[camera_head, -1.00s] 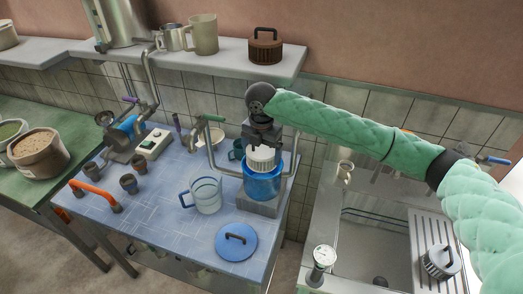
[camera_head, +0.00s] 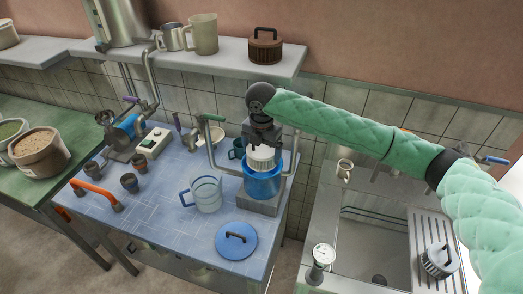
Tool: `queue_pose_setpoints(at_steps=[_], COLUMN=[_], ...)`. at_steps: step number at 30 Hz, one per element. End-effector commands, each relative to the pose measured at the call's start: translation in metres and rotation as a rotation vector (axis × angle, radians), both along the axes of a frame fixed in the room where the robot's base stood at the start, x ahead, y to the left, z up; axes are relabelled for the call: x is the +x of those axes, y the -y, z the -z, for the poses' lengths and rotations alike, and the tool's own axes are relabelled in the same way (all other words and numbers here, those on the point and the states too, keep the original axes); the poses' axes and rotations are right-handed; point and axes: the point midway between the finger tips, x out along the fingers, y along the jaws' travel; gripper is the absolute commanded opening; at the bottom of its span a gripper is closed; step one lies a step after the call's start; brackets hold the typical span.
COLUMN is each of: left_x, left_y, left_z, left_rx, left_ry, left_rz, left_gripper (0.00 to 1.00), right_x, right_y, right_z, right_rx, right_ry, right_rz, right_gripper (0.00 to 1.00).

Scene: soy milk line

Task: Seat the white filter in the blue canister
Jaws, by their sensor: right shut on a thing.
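The blue canister (camera_head: 262,187) stands on a grey block (camera_head: 262,205) at the right end of the blue table, with a metal frame around it. The white filter (camera_head: 262,158) is upright at the canister's mouth, its ribbed upper part showing above the rim. Its lower end is hidden by the canister's wall, so I cannot tell how deep it sits. My right gripper (camera_head: 262,143) points down and is shut on the filter's top from above. My left gripper is not in view.
A blue lid (camera_head: 236,241) lies at the table's front edge. A clear jug (camera_head: 205,194) stands left of the canister. The sink (camera_head: 372,247) is to the right, with a grey ribbed piece (camera_head: 440,262) on its drainboard. A shelf (camera_head: 230,58) runs behind.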

Motion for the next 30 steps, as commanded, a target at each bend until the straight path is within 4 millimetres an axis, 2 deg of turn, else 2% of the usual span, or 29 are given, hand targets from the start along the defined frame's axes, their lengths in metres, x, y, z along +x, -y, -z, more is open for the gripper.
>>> queue_pose_setpoints(at_steps=[4, 30], left_x=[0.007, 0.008], left_y=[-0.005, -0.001], left_z=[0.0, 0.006], left_rx=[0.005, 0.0], left_ry=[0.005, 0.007], left_rz=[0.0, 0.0], left_gripper=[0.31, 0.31], right_x=[0.0, 0.0], right_y=[0.0, 0.0], right_z=[0.001, 0.024], right_rx=[0.0, 0.001], right_ry=[0.0, 0.0], right_rz=[0.0, 0.0], right_gripper=[0.65, 0.65])
